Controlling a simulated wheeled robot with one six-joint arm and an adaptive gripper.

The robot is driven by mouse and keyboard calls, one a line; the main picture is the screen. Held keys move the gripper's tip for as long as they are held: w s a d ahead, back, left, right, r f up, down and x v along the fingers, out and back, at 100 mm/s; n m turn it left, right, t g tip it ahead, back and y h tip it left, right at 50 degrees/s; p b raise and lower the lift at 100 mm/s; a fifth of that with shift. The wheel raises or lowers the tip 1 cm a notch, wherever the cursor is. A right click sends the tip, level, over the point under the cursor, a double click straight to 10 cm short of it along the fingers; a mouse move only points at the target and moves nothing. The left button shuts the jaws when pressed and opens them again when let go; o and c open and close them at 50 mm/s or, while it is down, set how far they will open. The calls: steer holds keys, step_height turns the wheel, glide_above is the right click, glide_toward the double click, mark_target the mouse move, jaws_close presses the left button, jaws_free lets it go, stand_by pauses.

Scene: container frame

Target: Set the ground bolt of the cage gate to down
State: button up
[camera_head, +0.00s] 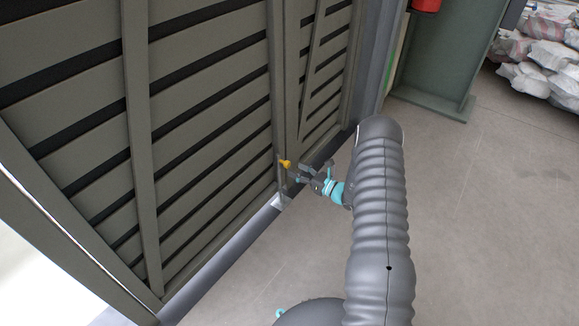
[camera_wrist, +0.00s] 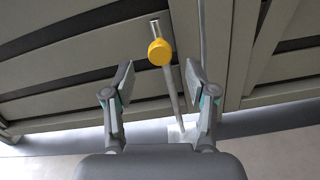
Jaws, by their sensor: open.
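The slatted grey-brown cage gate (camera_head: 200,110) fills the left of the head view. The ground bolt is a thin upright metal rod (camera_wrist: 172,88) with a yellow knob (camera_wrist: 159,52), low on the gate by the vertical seam. The knob also shows in the head view (camera_head: 285,164). A pale bracket or floor plate (camera_wrist: 182,131) is at the rod's lower end; whether the rod enters it I cannot tell. My gripper (camera_wrist: 156,75) is open, with one finger on each side of the rod and knob. I see no clear contact.
A grey sill (camera_head: 225,250) runs along the gate's foot. A green post with a base plate (camera_head: 440,60) stands beyond, with a red object (camera_head: 427,5) at its top. Wrapped sacks (camera_head: 545,50) are piled at the far right. The concrete floor (camera_head: 480,220) on the right is clear.

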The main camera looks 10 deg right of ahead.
steer(key=v, duration=0.6)
steer(key=shift+s+d, duration=0.1)
stand_by(0.3)
steer(key=s+a+f+n+g+y, duration=0.2)
steer(key=s+a+f+n+g, duration=0.3)
steer(key=s, duration=0.3)
steer(key=s+a+r+n+g, duration=0.3)
steer(key=s+r+n+g, duration=0.3)
steer(key=s+r+g, duration=0.1)
steer(key=s+r+n+t+h+p, duration=0.1)
steer(key=s+r+n+h, duration=0.3)
steer(key=r, duration=0.9)
steer(key=s+r+n+t+h+p, duration=0.1)
steer(key=s+r+n+h, duration=0.4)
steer(key=s+r+n, duration=0.3)
steer(key=s+a+r+n+t+h+p, duration=0.1)
steer(key=s+r+n+h, duration=0.3)
steer(key=r, duration=1.5)
steer(key=shift+s+n+t+h, duration=0.45)
steer(key=shift+s+n, duration=1.05)
steer(key=shift+s, duration=1.75)
